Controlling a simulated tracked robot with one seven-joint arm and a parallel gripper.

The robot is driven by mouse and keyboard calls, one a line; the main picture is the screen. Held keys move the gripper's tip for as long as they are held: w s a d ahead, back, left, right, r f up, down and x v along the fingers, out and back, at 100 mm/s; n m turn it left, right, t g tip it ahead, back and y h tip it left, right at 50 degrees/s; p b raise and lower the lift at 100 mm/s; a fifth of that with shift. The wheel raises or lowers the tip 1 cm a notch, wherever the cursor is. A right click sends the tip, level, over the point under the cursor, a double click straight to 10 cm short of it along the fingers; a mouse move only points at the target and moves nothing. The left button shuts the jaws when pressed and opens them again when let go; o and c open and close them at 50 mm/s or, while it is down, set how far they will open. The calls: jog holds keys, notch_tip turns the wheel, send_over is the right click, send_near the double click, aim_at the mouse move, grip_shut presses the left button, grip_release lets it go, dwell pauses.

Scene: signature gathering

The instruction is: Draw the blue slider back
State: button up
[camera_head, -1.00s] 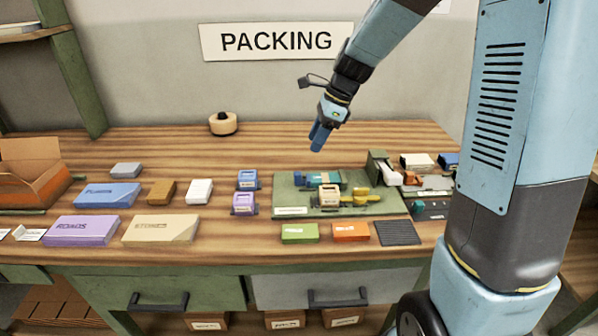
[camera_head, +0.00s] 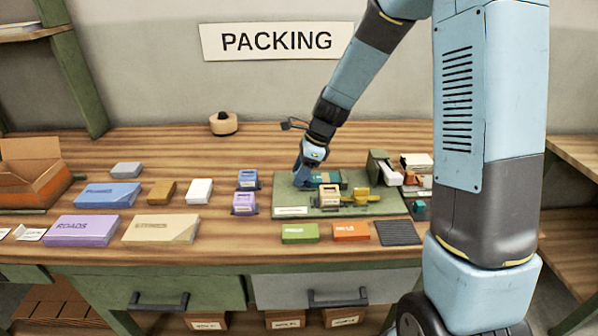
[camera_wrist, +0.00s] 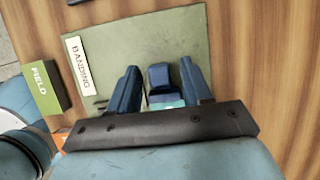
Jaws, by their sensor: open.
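The green banding board (camera_head: 283,190) lies on the table, with a teal block (camera_head: 331,177) and a yellow-handled piece (camera_head: 367,197) on it. My gripper (camera_head: 300,179) is down over the board's left part, at the left end of the teal block, and hides most of the blue slider in the head view. In the wrist view the blue slider (camera_wrist: 160,77) sits between the two dark blue fingers of my open gripper (camera_wrist: 159,68), with a gap visible on each side. A bit of teal (camera_wrist: 166,103) shows behind it; my gripper body hides the rest.
Blue and purple small boxes (camera_head: 247,179) stand just left of the board. Green (camera_head: 300,233) and orange (camera_head: 350,231) boxes lie in front, beside a dark ribbed pad (camera_head: 397,232). A grey-green dispenser (camera_head: 377,166) stands at the right.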

jog(key=shift+c, duration=0.3)
grip_shut()
dwell(0.3)
